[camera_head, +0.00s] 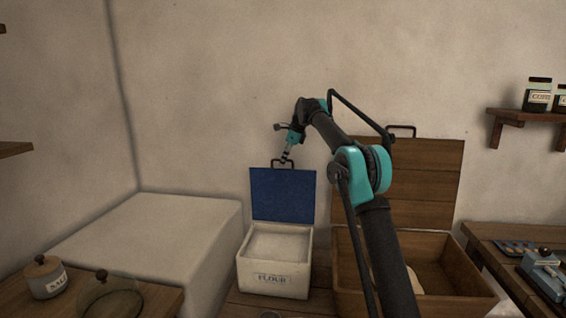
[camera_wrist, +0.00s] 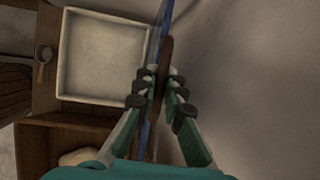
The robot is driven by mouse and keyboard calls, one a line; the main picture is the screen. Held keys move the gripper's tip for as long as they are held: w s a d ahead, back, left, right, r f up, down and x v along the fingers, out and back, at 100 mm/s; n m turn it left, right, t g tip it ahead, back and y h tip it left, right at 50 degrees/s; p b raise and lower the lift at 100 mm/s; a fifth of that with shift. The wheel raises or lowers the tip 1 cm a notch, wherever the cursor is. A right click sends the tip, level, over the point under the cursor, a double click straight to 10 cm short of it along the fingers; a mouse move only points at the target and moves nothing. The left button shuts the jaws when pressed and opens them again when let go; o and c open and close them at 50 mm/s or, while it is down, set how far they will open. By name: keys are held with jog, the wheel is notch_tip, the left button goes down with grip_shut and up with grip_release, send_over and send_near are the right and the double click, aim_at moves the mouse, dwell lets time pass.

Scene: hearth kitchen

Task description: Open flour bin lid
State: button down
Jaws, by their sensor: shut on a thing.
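The flour bin (camera_head: 272,277) is a cream box with a FLOUR label on its front. Its blue lid (camera_head: 282,196) stands upright at the back edge, so the bin is open. The pale inside of the bin (camera_wrist: 104,58) shows in the wrist view. A dark handle (camera_head: 283,162) is at the lid's top edge. My gripper (camera_head: 287,157) is shut on this handle. In the wrist view, the fingers (camera_wrist: 160,90) close on the dark handle bar, with the blue lid seen edge-on beside it.
A wooden bin (camera_head: 345,270) with its lid (camera_head: 425,180) raised stands right of the flour bin. A salt jar (camera_head: 45,278) and a glass dome (camera_head: 110,300) are at the lower left. A wall shelf (camera_head: 520,115) with jars is at the right. A pale block (camera_head: 150,235) stands left.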

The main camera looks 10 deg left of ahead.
jog(key=c, duration=1.6)
grip_release()
jog(key=shift+r, duration=0.1)
jog(key=v, duration=0.7)
jog(key=shift+r, duration=0.15)
jog(key=shift+d, duration=0.1)
